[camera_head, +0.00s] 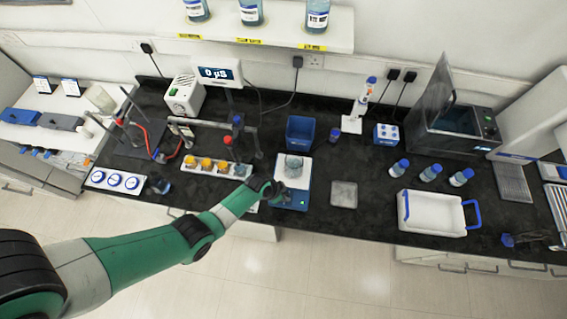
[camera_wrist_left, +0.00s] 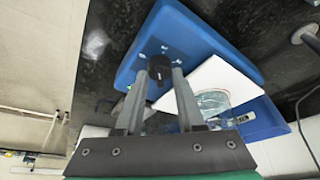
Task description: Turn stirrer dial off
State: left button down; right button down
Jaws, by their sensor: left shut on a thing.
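The stirrer (camera_head: 301,200) has a blue body and a white top plate, and stands near the front edge of the dark bench. A clear glass beaker (camera_head: 294,164) sits on its plate. In the left wrist view the stirrer's blue face (camera_wrist_left: 190,38) carries a black dial (camera_wrist_left: 160,67) and a small green light (camera_wrist_left: 129,87). My left gripper (camera_head: 281,193) is at the stirrer's front; in the wrist view its two fingers (camera_wrist_left: 162,76) are shut on the dial, one on each side. The dial's pointer mark cannot be made out. My right gripper is not in view.
A grey square plate (camera_head: 344,194) and a white tray with blue handles (camera_head: 431,216) are to the right. Bare bench lies between the stirrer and the grey plate.

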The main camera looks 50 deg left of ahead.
pick_arm(q)
jog(key=n+y, duration=0.1)
jog(key=n, duration=0.1)
jog(key=n+y, duration=0.1)
jog(key=n, duration=0.2)
jog(key=shift+d+n, duration=0.2)
jog(key=shift+n, duration=0.1)
jog(key=n+g+y+b, duration=0.1)
jog(key=n, duration=0.3)
jog(key=shift+n+y, duration=0.3)
jog(key=shift+y, duration=0.1)
jog(key=c, duration=0.8)
grip_release()
jog(key=shift+r, duration=0.1)
